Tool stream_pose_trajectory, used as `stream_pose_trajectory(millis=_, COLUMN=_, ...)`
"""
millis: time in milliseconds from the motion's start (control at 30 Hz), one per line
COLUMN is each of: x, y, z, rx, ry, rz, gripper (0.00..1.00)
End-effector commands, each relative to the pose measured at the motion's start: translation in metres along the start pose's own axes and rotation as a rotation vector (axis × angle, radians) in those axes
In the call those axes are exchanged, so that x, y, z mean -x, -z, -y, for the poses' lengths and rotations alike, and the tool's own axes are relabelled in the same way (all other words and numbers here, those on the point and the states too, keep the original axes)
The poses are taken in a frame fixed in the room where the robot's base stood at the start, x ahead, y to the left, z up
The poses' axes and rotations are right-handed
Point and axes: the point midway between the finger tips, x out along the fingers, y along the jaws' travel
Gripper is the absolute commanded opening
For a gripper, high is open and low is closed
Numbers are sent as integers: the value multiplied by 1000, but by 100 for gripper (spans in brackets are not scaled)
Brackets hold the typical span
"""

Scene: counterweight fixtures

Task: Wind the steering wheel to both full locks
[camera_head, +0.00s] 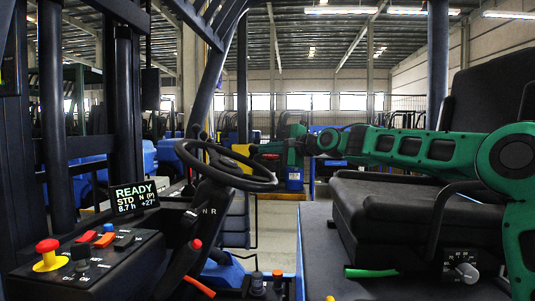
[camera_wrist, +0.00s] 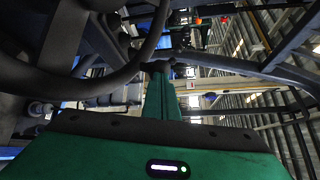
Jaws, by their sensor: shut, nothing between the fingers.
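The black steering wheel (camera_head: 228,178) sits tilted on its column in the middle of the head view. Its dark rim (camera_wrist: 92,88) curves across the left of the wrist view.
A display (camera_head: 134,197) reading READY stands left of the wheel. A console (camera_head: 95,255) with a red-topped yellow knob (camera_head: 47,254) and several switches is at the lower left. A black seat (camera_head: 400,215) is at the right. Dark posts frame the cab.

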Motion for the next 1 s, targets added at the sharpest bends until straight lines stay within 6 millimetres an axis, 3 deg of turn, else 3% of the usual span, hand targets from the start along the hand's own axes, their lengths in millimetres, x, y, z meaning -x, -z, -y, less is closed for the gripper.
stream_pose_trajectory(millis=433, x=-33, y=-9, z=14, rx=100, ry=2, rz=226, gripper=0)
stream_pose_trajectory(millis=1000, x=-82, y=-52, z=37, rx=99, ry=0, rz=218, gripper=0)
